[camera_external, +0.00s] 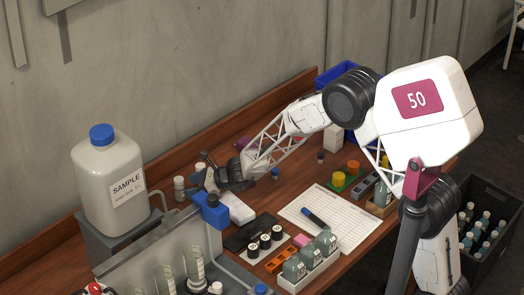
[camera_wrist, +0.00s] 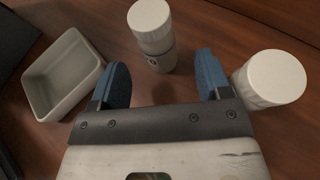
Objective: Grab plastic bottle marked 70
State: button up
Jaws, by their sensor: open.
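My gripper (camera_wrist: 160,72) is open, its two blue fingers spread apart. In the wrist view a white-capped bottle (camera_wrist: 151,27) stands just beyond the gap between the fingertips. A second white-capped bottle (camera_wrist: 269,79) is close to the right finger. I cannot read a 70 on either, so I cannot tell which bottle is marked so. In the external view my gripper (camera_external: 208,180) is low over the back of the table, beside a small white-capped bottle (camera_external: 179,187). The other bottle there is hidden or unclear.
An empty pale tray (camera_wrist: 42,101) lies left of my gripper in the wrist view. A large SAMPLE jug (camera_external: 107,190) stands at left. Grey bottles (camera_external: 294,267) sit in a front rack. A paper sheet (camera_external: 345,228) lies mid-table. The wall closely borders the back.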

aim_at(181, 182)
jog(key=shift+a+f, duration=0.1)
jog(key=shift+a, duration=0.05)
jog(key=shift+x, duration=2.4)
jog(key=shift+s, duration=0.1)
jog(key=c, duration=1)
jog(key=shift+r, duration=1.6)
jog(key=shift+s+d+r, duration=0.15)
jog(key=shift+d, duration=0.1)
jog(key=s+d, duration=0.3)
jog(key=d, duration=0.1)
jog(key=s+d+r, duration=0.1)
jog(key=s+d, duration=0.2)
jog(key=d, duration=0.1)
jog(key=s+d, duration=0.3)
jog(key=d, duration=0.1)
jog(key=shift+s+d+r, duration=0.15)
jog(key=shift+r, duration=0.05)
